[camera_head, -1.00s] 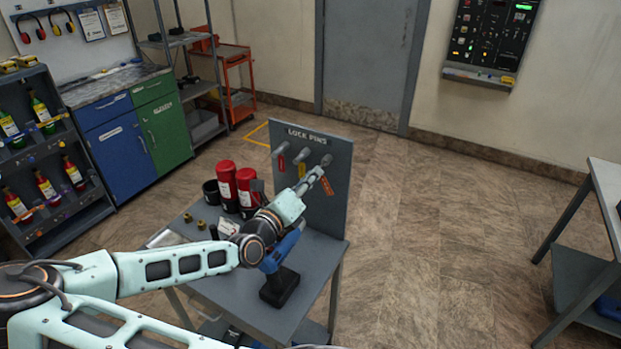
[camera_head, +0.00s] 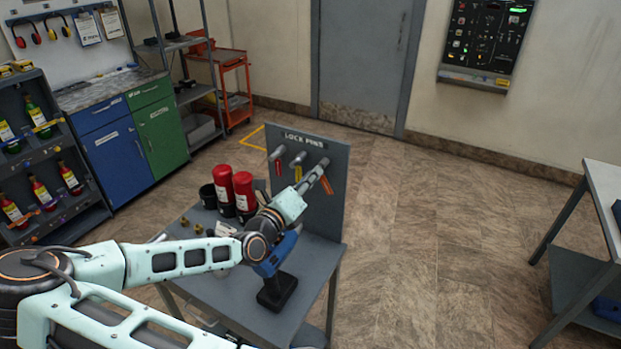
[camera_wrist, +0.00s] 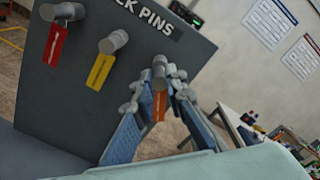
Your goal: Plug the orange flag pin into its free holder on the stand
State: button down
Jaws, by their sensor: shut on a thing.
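The grey upright stand (camera_head: 335,215), lettered "LOCK PINS", rises from the small table. It carries a red flag pin (camera_wrist: 62,12) on the left and a yellow flag pin (camera_wrist: 112,42) in the middle. The orange flag pin (camera_wrist: 159,72) is at the right end of the row, its orange flag hanging between my fingers. My gripper (camera_wrist: 160,84) is shut on it, a finger on each side; in the head view my gripper (camera_head: 318,174) is close to the panel's face. The holder behind the pin is hidden, so I cannot tell how deep the pin sits.
The table (camera_head: 235,285) also holds red cylinders (camera_head: 243,190), a black cup (camera_head: 209,196), small brass fittings (camera_head: 198,229) and a blue power drill (camera_head: 277,290) below my forearm. The floor right of the stand is clear up to another table (camera_head: 603,185).

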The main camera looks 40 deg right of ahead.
jog(key=shift+w+d+r, duration=0.1)
jog(key=shift+w+d, duration=0.1)
jog(key=shift+d, duration=0.5)
jog(key=c, duration=1.9)
grip_release()
jog(key=v, duration=1.2)
